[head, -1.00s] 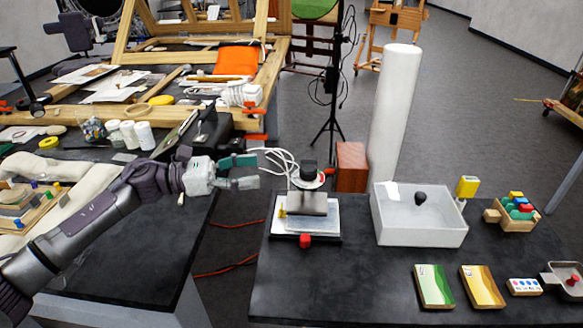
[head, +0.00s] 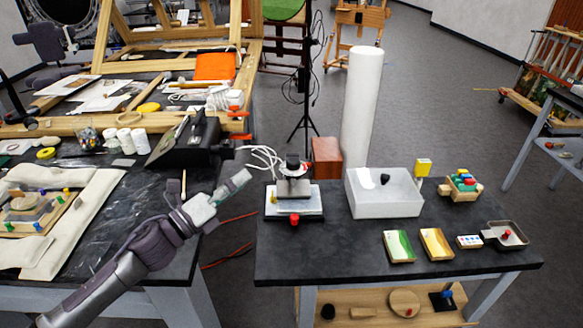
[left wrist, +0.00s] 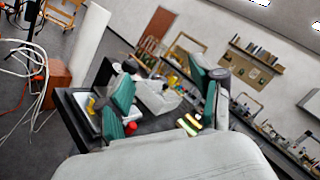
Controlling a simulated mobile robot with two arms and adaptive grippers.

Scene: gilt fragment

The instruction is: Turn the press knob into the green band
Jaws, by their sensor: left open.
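The press (head: 294,188) stands at the left end of the right-hand dark table. It has a pale base, a grey plate, a black knob (head: 293,158) over a whitish disc on top, and a red knob (head: 294,219) at the front. I cannot make out a green band. My left gripper (head: 238,182) is open and empty, left of the press and apart from it, over the gap between the tables. In the left wrist view its two green-padded fingers (left wrist: 160,78) are spread, with the press partly behind the left finger.
A white bin (head: 385,205) stands right of the press, with a tall white roll (head: 361,105) and brown box (head: 327,157) behind. Green and yellow cards (head: 398,246) lie in front. White cables (head: 262,157) hang behind my left gripper.

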